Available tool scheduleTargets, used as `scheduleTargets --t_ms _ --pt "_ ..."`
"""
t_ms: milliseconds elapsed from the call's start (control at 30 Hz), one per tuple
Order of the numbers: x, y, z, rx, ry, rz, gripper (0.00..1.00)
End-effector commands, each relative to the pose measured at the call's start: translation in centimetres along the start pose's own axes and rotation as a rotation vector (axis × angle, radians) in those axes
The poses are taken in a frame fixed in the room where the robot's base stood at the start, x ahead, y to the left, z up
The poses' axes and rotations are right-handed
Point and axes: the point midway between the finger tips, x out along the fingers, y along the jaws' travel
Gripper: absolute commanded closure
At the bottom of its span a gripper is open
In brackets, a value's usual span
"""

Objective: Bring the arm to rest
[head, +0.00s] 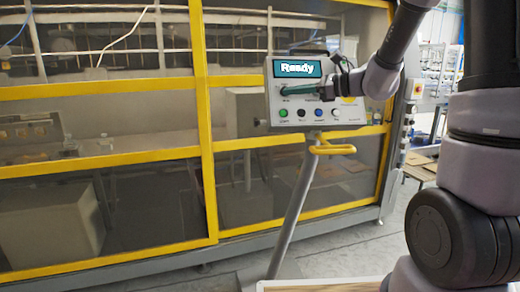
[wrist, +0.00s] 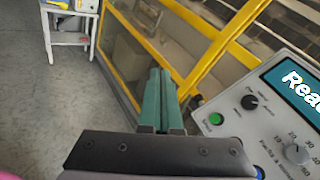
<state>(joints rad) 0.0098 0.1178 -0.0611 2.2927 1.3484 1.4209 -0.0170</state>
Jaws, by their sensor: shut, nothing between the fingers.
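My gripper (head: 284,91) is in front of the control panel (head: 262,128), with its green fingers pointing left across the panel face. In the wrist view the two green fingers of my gripper (wrist: 158,72) lie together with nothing between them. The panel (wrist: 236,130) is on the right there, beside the fingers. Its screen (head: 298,69) reads "Ready". A row of buttons shows below, including a green button (head: 283,113) and a blue one (head: 318,112). My arm reaches in from the right, bent. I cannot tell whether the fingers touch the panel.
The panel stands on a slanted grey post (head: 292,218) with a yellow handle (head: 333,150). Behind it is a yellow-framed machine enclosure (head: 205,110) with clear panes. A white table (wrist: 68,38) stands far off in the wrist view. Grey floor (wrist: 45,110) is open at left there.

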Motion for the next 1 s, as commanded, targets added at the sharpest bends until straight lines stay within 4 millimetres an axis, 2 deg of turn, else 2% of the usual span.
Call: scheduleTargets --t_ms 33,200,300,400,600,700,833,1000 --pt "-1.0 2.2 1.5 -0.101 0.040 0.065 1.00" --pt "-5.0 9.1 3.0 -0.454 0.225 0.282 1.00" --pt "-8.2 12.0 2.8 -0.674 0.349 0.388 1.00" --pt "-11.7 13.9 2.4 -0.899 0.485 0.478 1.00" --pt "-18.2 14.9 1.8 -1.291 0.748 0.603 1.00" --pt "-20.4 14.8 1.9 -1.415 0.841 0.639 1.00" --pt "-21.8 14.6 2.1 -1.498 0.906 0.662 1.00" --pt "-22.1 14.5 2.0 -1.514 0.919 0.670 1.00"
